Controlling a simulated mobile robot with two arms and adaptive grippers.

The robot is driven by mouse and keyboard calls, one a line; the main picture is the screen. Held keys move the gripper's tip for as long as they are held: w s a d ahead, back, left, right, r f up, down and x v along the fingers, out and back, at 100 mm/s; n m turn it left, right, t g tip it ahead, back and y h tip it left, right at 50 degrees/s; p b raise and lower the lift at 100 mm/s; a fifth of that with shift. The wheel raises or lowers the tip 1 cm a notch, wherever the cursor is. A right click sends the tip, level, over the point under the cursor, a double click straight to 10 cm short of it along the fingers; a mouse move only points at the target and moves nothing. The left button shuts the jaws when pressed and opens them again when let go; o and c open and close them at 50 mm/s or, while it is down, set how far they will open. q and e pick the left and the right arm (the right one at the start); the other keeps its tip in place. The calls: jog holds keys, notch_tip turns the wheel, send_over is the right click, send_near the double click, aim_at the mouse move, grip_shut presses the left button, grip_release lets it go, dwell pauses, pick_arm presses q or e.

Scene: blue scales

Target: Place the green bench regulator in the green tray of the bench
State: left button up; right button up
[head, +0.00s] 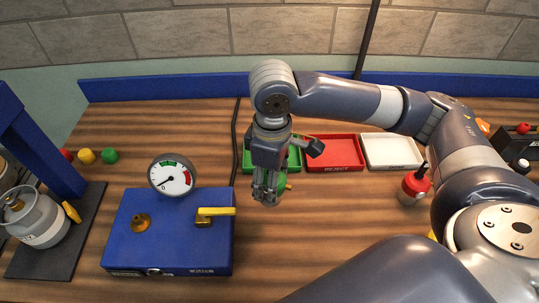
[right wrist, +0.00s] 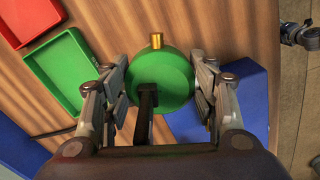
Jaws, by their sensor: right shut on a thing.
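The green bench regulator (right wrist: 164,82) is a round green body with a brass stub and a dark stem. My right gripper (right wrist: 156,95) is shut on it, with a finger on each side. In the head view the right gripper (head: 268,195) hides most of the regulator, and a little green (head: 283,183) shows beside the fingers. The green tray (head: 247,160) lies behind the gripper, partly hidden by it. In the right wrist view the green tray (right wrist: 62,75) looks empty, left of the regulator and apart from it. A grey jointed part at that view's right edge may be my left gripper (right wrist: 300,36).
The red reject tray (head: 333,152) and a white tray (head: 391,151) stand right of the green one. A blue box (head: 170,230) with a gauge (head: 172,177) and yellow lever is at left. A gas cylinder (head: 37,222) stands far left, a red-topped item (head: 414,186) right.

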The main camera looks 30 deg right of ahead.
jog(key=n, duration=0.3)
jog(key=w+n, duration=0.1)
jog(key=n, duration=0.1)
jog(key=shift+a+f, duration=0.1)
jog(key=shift+f, duration=0.15)
jog(key=n, duration=0.4)
jog(key=shift+w+f+n, duration=0.3)
jog(key=shift+w, duration=0.1)
jog(key=n, duration=0.4)
jog(key=w+f+n, duration=0.1)
jog(key=n, duration=0.5)
jog(key=shift+w+a+f, duration=0.1)
jog(key=shift+w+f, duration=0.15)
jog(key=shift+w, duration=0.05)
jog(key=w+d+f+p, duration=0.1)
jog(key=w+d, duration=0.2)
jog(key=w, duration=0.1)
jog(key=w+d+f+n+p, duration=0.1)
jog(key=w+d+f+p, duration=0.1)
jog(key=w, duration=0.3)
jog(key=w+d+f+n+p, duration=0.1)
jog(key=w+d+f+p, duration=0.1)
jog(key=w+d, duration=0.2)
jog(key=shift+w+d, duration=0.15)
jog(key=shift+d, duration=0.05)
pick_arm(q)
jog(key=r, duration=0.5)
jog(key=shift+w, duration=0.2)
pick_arm(e)
jog(key=shift+f, duration=0.1)
